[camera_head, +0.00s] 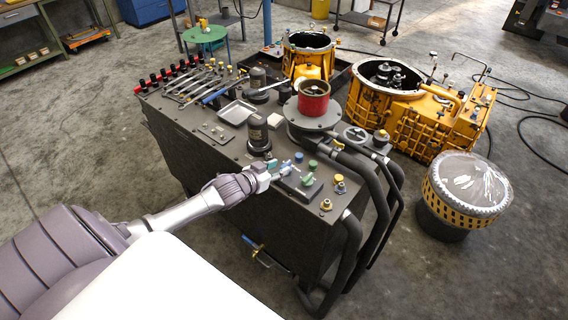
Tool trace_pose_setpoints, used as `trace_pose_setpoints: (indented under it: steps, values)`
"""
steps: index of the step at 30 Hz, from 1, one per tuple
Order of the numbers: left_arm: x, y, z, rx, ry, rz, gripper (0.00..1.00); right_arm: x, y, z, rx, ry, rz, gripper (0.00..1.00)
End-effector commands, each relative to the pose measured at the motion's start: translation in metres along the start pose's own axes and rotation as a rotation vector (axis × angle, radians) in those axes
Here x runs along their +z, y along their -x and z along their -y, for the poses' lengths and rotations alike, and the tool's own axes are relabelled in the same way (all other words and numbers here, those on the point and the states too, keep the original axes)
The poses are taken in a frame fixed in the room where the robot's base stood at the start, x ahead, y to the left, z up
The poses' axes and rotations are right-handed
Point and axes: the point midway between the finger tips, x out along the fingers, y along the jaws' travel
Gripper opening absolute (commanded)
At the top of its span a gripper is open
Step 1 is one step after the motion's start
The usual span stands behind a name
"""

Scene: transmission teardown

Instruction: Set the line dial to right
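My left arm reaches in from the lower left over the near edge of the dark bench. My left gripper (287,169) is at a small dark control block (301,187) on the bench's near right part. Its fingertips are small here, and I cannot tell whether they are open or shut or touching anything. A green knob (308,180) is on the block, just right of the fingertips. Another green knob (313,165) and a bluish knob (299,157) stand just behind. I cannot tell which one is the line dial or which way it points. My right gripper is not in view.
A black cylinder (258,134) stands close behind my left gripper. A red ring-shaped part (313,97) sits on a grey flange behind it. Brass fittings (340,186) and thick black hoses (352,250) are to the right. Tools and a white tray (237,112) lie farther back.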

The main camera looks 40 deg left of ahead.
Motion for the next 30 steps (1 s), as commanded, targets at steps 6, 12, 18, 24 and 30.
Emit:
trace_pose_setpoints:
  steps: [6, 12, 18, 24, 30]
  values:
    - [-0.001, -0.029, 0.000, 0.000, 0.001, -0.001, 0.39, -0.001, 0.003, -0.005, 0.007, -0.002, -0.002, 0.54]
    - [-0.001, -0.038, 0.000, 0.000, -0.001, -0.001, 0.39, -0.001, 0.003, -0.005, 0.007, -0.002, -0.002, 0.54]
    - [0.000, -0.038, 0.000, 0.000, -0.001, 0.000, 0.39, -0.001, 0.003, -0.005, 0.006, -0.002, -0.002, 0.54]
    - [0.000, -0.038, 0.000, 0.000, -0.001, 0.000, 0.14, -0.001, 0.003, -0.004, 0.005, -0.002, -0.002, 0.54]
    - [0.000, -0.038, 0.000, 0.000, -0.001, 0.000, 0.00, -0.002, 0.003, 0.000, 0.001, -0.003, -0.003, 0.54]
